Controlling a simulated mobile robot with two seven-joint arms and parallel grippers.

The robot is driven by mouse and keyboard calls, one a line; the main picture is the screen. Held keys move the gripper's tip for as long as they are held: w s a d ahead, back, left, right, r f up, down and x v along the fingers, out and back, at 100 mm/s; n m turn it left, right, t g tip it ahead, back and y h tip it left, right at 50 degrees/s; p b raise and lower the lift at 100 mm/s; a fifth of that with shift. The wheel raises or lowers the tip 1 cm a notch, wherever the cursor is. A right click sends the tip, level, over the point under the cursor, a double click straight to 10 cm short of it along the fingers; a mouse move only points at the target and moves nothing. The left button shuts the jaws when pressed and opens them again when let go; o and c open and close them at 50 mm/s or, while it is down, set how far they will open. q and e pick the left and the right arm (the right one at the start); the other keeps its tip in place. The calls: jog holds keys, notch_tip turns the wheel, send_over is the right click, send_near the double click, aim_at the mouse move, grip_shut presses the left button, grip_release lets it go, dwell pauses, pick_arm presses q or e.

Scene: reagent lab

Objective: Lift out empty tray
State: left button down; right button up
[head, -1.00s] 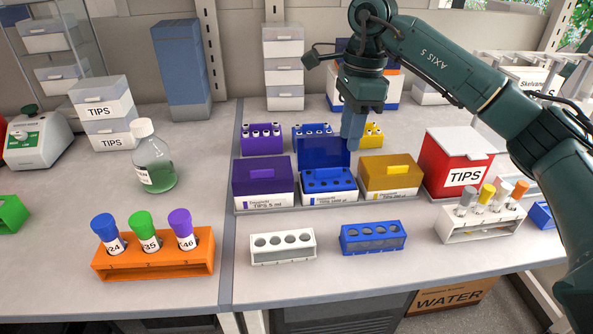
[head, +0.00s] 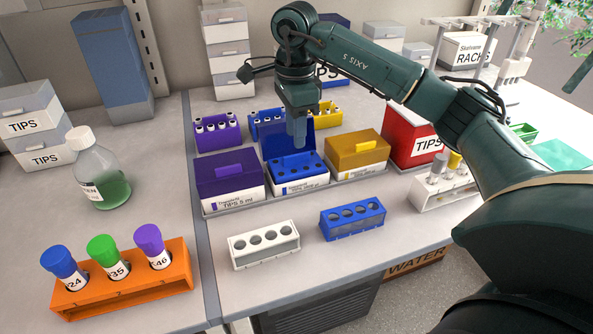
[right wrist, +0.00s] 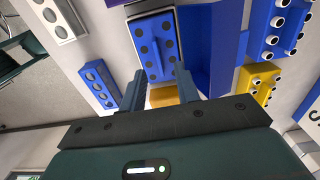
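The blue tips box (head: 300,187) stands open between the purple and brown boxes, its lid (head: 287,138) raised behind it. Its blue tray (head: 283,171) has several dark, empty-looking holes. In the right wrist view the tray (right wrist: 144,47) shows a raised blue bar along its middle. My right gripper (head: 299,143) points down over the box, in front of the raised lid. In the right wrist view my right gripper (right wrist: 159,82) has its fingers apart with nothing held between them. In that view the tray lies beyond the fingertips. Contact cannot be told. My left gripper is not in view.
The purple box (head: 228,172) and brown box (head: 357,150) flank the blue one closely. Small tube racks (head: 218,133) stand behind. White (head: 264,246) and blue (head: 352,220) empty racks stand in front. A red tips box (head: 405,140) is to the right.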

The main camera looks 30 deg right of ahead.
aim_at(297, 154)
notch_tip(297, 154, down, 5)
jog(key=shift+s+f+p, duration=0.1)
jog(key=shift+s+p, duration=0.05)
jog(key=shift+p, duration=0.3)
grip_shut()
dwell(0.3)
